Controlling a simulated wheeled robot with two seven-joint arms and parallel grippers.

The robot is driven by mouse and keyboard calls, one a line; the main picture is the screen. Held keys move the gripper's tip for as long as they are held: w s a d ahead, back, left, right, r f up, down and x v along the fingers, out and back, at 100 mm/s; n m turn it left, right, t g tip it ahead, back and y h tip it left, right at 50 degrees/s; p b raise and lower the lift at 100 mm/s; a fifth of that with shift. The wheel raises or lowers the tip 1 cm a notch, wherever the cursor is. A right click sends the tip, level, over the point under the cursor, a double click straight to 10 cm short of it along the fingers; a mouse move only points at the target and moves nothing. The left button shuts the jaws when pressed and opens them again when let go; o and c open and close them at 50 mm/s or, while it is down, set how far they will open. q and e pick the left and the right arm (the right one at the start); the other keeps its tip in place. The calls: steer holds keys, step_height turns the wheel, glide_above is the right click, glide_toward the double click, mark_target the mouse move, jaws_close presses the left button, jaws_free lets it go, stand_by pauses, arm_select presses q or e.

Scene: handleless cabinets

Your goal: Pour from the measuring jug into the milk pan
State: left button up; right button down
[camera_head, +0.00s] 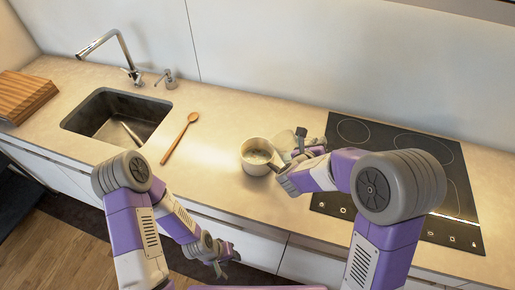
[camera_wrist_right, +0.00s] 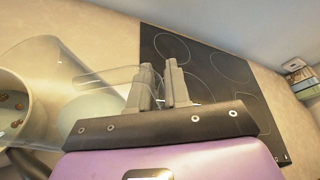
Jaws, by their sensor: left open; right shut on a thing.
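The milk pan (camera_head: 248,166) is a cream pot on the counter left of the hob, with brownish bits inside. It also shows at the left edge of the right wrist view (camera_wrist_right: 27,112), with a dark handle below it. My right gripper (camera_head: 301,142) is shut on the handle of the clear measuring jug (camera_head: 284,142), just right of the pan. In the right wrist view the see-through jug (camera_wrist_right: 62,75) reaches left to the pan's rim; its exact tilt and contents are hard to tell. My left gripper (camera_head: 226,256) is open and empty, low in front of the counter.
A wooden spoon (camera_head: 180,138) lies on the counter between the sink (camera_head: 118,113) and the pan. The black hob (camera_head: 405,146) is to the right, partly behind my right arm. A wooden board (camera_head: 24,96) is at far left. The counter behind the pan is clear.

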steer(key=shift+s+d+f+m+t+y+b, duration=0.15)
steer(key=shift+d+f+m+y+b, duration=0.45)
steer(key=shift+f+b, duration=1.1)
steer(key=shift+s+d+f+m+t+y+b, duration=0.1)
steer(key=shift+s+d+f+m+y+b, duration=0.45)
steer(key=shift+b, duration=2.15)
steer(key=shift+w+d+f+m+t+y+b, duration=0.1)
steer(key=shift+d+f+m+y+b, duration=0.15)
steer(key=shift+d+f+m+b, duration=1.35)
steer(key=shift+s+a+r+n+b, duration=0.15)
steer(key=shift+a+n+b, duration=0.3)
steer(key=shift+b, duration=1.3)
